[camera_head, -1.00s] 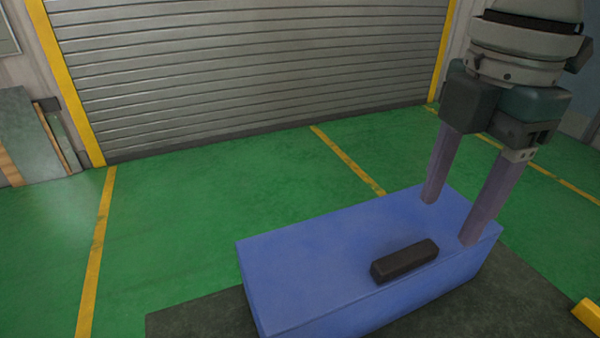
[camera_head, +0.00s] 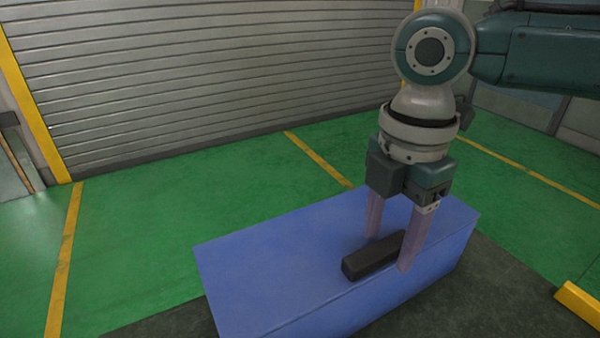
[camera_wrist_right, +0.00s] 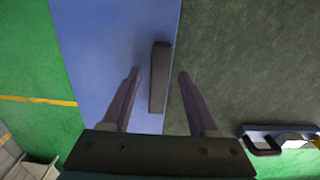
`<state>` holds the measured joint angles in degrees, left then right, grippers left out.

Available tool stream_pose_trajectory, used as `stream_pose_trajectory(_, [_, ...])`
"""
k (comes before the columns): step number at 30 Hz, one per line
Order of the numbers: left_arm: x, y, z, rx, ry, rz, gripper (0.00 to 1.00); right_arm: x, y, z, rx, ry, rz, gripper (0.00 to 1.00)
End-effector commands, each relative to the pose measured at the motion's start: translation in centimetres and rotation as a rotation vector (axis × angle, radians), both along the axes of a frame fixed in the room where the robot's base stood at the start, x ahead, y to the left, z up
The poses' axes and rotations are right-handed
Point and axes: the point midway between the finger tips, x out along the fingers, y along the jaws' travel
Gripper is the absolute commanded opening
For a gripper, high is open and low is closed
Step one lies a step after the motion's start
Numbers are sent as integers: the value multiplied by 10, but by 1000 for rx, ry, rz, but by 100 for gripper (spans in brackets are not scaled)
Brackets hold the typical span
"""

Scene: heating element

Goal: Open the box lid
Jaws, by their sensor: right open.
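The blue box (camera_head: 265,262) stands on a dark mat with its lid shut. A dark bar-shaped handle (camera_head: 366,262) lies along the front edge of the lid. My right gripper (camera_head: 388,253) points down at the box, open, with its fingers on either side of the handle's right end in the head view. In the right wrist view, the handle (camera_wrist_right: 159,77) shows between the two open fingers (camera_wrist_right: 158,75) and reaches beyond their tips. I cannot tell whether a finger touches it. My left gripper is not in view.
A grey roller shutter (camera_head: 220,75) stands behind the box. The green floor (camera_head: 130,250) with yellow lines is clear to the left. A yellow block (camera_head: 580,305) lies at the right edge. In the wrist view, an object with a dark handle (camera_wrist_right: 262,143) sits at lower right.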

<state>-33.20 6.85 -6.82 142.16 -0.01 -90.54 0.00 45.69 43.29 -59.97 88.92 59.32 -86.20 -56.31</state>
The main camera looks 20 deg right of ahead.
Motion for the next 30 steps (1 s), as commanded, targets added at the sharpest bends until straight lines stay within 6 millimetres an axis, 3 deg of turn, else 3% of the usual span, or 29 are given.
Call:
stream_pose_trajectory(6, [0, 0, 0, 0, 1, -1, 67, 0, 0, 0, 0, 0, 0, 59])
stream_pose_trajectory(22, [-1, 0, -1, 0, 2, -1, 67, 0, 0, 0, 1, 1, 0, 0])
stream_pose_trajectory(30, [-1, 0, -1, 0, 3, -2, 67, 0, 0, 0, 1, 1, 0, 0])
